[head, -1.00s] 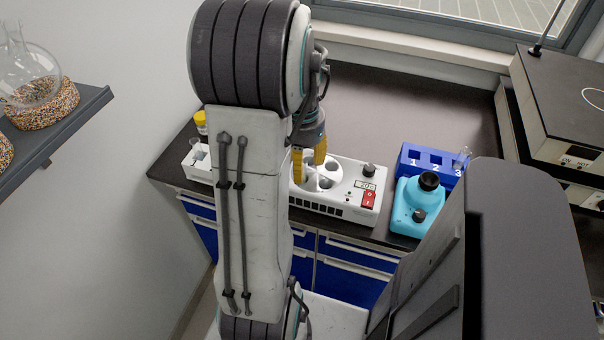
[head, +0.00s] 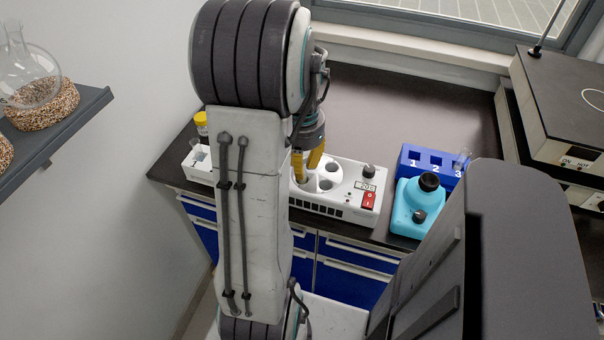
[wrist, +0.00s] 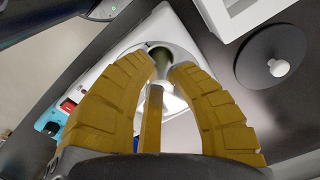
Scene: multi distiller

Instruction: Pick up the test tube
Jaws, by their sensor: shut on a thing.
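My gripper (head: 306,172) points down over the white heater block with round wells (head: 343,197). Its yellow fingers show large in the wrist view (wrist: 164,72), where the tips close around a dark greenish round thing, seemingly the top of a test tube (wrist: 161,55) at a well. The tube's body is hidden by the fingers and the block; in the head view I cannot make it out. Another clear tube (head: 463,159) stands in the blue numbered rack (head: 410,155) at slot 3.
A turquoise device with a black top (head: 405,212) stands right of the block. A white holder (head: 193,168) and a yellow-capped bottle (head: 201,121) are at left. A black disc with a white knob (wrist: 256,60) lies near the gripper. The counter behind the block is clear.

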